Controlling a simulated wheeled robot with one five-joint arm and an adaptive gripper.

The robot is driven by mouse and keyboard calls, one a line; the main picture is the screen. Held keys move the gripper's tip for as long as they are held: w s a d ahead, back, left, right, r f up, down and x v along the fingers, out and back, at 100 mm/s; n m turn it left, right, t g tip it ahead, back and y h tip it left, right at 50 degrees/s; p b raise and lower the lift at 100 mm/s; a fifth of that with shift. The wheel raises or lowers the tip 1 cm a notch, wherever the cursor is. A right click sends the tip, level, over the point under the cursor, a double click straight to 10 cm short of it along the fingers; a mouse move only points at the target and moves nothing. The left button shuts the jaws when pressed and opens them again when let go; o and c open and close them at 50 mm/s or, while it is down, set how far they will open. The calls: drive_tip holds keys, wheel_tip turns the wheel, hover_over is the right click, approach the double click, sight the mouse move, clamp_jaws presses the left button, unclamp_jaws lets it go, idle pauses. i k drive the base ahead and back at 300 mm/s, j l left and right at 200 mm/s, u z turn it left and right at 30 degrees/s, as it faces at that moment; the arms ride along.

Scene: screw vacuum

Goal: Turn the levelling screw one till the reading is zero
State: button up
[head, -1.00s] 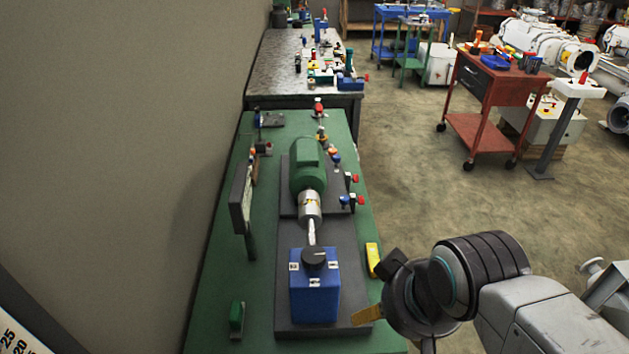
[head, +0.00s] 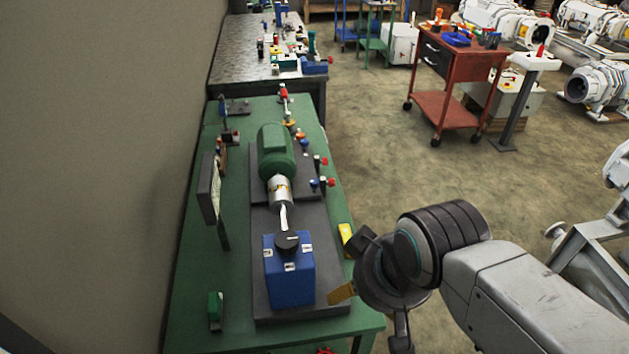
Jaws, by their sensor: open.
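The green bench (head: 190,270) carries a green motor (head: 276,150), a silver coupling and a blue box (head: 290,275) with a black knob (head: 287,241) on top. Small red-ended knobs stick out at the motor's right side, an upper one (head: 321,160) and a lower one (head: 328,182). I cannot tell which is levelling screw one. A dark-framed panel (head: 209,188) stands at the bench's left, seen almost edge-on, and its reading is not legible. My gripper (head: 372,285) is open and empty at the bench's right edge, right of the blue box, apart from the knobs.
A yellow piece (head: 346,240) lies by the bench's right edge, close to my gripper. A small green block (head: 215,308) stands front left. The wall (head: 100,150) closes off the left side. A red cart (head: 455,110) stands farther right, with open floor before it.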

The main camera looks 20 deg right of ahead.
sight(313, 182)
drive_tip(key=k+l+u, duration=0.45)
drive_tip(key=l, duration=0.15)
drive_tip(key=l+u, duration=0.3)
drive_tip(key=l, duration=0.2)
drive_tip(key=l+u, duration=0.35)
drive_tip(key=l, duration=0.2)
drive_tip(key=i+l+u, duration=0.2)
drive_tip(key=l, duration=0.15)
drive_tip(key=l+u, duration=0.2)
drive_tip(key=l, duration=0.15)
drive_tip(key=i+l+u, duration=0.2)
drive_tip(key=l, duration=0.2)
drive_tip(key=k+j, duration=0.05)
drive_tip(key=k, duration=0.05)
